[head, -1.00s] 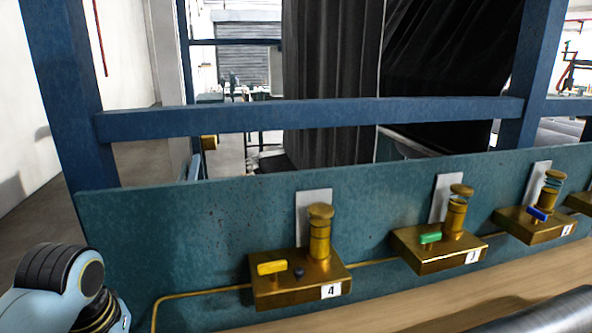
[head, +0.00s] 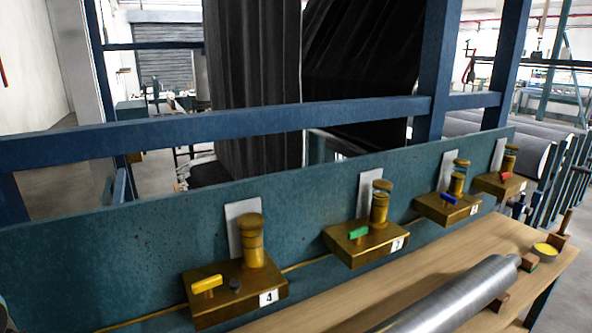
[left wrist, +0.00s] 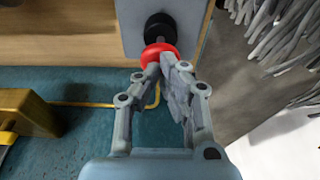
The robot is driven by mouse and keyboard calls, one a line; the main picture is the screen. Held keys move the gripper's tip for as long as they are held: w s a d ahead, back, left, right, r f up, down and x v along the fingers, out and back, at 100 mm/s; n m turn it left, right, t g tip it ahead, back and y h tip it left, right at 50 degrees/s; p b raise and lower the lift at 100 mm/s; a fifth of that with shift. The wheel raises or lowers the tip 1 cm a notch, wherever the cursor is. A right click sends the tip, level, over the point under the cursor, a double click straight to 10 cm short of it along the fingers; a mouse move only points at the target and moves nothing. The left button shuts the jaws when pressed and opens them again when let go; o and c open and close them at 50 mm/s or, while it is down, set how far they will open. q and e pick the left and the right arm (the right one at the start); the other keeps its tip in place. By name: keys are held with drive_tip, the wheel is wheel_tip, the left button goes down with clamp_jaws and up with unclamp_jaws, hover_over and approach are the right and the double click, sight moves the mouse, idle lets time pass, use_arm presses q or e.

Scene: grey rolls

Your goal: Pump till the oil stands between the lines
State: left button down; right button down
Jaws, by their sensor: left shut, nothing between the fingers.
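Brass blocks stand in a row along a teal panel (head: 120,225). The nearest, labelled 4 (head: 225,300), has a yellow lever (head: 207,284), a small dark knob (head: 235,285) and a capped cylinder (head: 252,245); its oil level is not clear. Block 3 (head: 365,247) has a green lever (head: 357,232) and a cylinder (head: 380,205) with clear glass under its cap. In the left wrist view my left gripper (left wrist: 164,62) is shut and empty, its fingertips at a red knob (left wrist: 158,52) on a black base (left wrist: 160,27); contact cannot be told. My right gripper is not in view.
Farther blocks carry a blue lever (head: 449,200) and a red lever (head: 505,177). A grey roll (head: 450,300) lies on the wooden bench (head: 400,275). A blue rail (head: 200,135) crosses behind the panel. A brass block (left wrist: 28,112) shows in the left wrist view.

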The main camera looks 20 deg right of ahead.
use_arm(q)
drive_tip(key=shift+r, duration=2.5)
